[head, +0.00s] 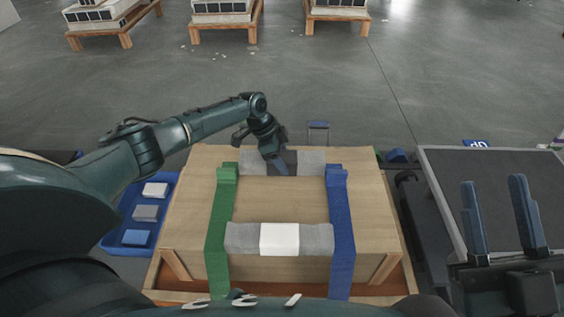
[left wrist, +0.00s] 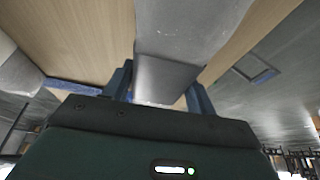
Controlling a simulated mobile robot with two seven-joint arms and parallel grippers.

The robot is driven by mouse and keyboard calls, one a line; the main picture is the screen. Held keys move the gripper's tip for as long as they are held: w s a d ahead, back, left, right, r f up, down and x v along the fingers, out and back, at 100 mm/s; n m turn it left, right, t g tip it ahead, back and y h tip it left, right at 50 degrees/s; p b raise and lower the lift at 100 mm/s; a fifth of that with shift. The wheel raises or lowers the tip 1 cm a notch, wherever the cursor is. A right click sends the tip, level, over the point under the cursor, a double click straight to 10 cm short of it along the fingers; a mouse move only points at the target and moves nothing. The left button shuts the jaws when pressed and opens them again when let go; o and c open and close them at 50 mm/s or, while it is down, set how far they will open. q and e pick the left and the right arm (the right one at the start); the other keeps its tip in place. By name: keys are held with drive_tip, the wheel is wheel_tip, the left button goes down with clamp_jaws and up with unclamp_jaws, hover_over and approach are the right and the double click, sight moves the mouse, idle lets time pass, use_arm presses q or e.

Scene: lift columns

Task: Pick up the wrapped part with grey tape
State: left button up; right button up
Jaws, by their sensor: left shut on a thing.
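The wrapped part with grey tape (head: 312,162) is a light grey bar with a dark grey middle band, at the far side of the wooden bench. My left gripper (head: 276,163) is shut on it at the dark band. In the left wrist view the part (left wrist: 180,35) runs between the two fingers (left wrist: 158,92). I cannot tell whether it touches the supports. A similar part with white tape (head: 279,239) lies nearer, across the green support (head: 218,235) and the blue support (head: 341,235). My right gripper (head: 501,220) is open and empty at the right.
A blue tray (head: 116,247) left of the bench (head: 280,200) holds a white, a grey and a blue block. A dark flat surface with a pale rim (head: 500,165) lies to the right. Pallets with stacked goods (head: 222,25) stand far back; the floor between is mostly clear.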

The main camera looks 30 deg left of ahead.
use_arm(q)
drive_tip(key=c, duration=0.6)
drive_tip(key=shift+r, duration=0.1)
drive_tip(key=shift+r, duration=0.1)
